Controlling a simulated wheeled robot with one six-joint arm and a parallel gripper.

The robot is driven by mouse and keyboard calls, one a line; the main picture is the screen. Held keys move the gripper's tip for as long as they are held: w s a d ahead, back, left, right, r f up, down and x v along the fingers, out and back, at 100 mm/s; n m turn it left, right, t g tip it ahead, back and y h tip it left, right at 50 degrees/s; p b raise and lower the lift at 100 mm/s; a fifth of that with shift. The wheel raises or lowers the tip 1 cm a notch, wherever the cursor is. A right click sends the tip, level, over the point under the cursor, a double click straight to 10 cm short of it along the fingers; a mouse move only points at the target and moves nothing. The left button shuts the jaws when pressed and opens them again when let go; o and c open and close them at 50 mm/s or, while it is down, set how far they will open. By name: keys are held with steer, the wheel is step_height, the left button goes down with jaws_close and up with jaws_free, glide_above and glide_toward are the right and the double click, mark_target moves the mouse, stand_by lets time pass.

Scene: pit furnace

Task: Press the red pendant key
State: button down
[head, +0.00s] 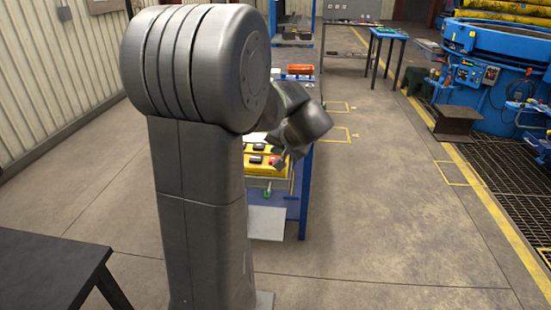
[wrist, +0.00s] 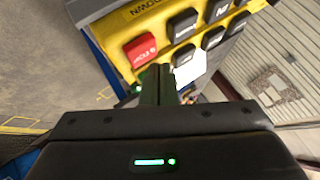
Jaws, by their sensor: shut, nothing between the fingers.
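The yellow pendant (wrist: 205,12) shows across the top of the wrist view, with one red key (wrist: 141,50) at its left and several black keys (wrist: 183,25) to the right of it. In the head view the pendant (head: 254,171) lies on a blue-framed bench, partly hidden behind my arm. My gripper (wrist: 158,70) is shut and empty. In the wrist view its fingertips are just below and right of the red key. I cannot tell whether they touch the pendant. In the head view my gripper (head: 281,161) is at the pendant's right end.
A red-orange object (head: 300,70) is on the bench farther back. A dark table (head: 50,272) stands at the lower left. A blue table (head: 388,34) and blue machinery (head: 490,80) stand farther back to the right. The floor right of the bench is open.

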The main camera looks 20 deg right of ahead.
steer(key=shift+r+p, duration=1.55)
steer(key=shift+r, duration=1.05)
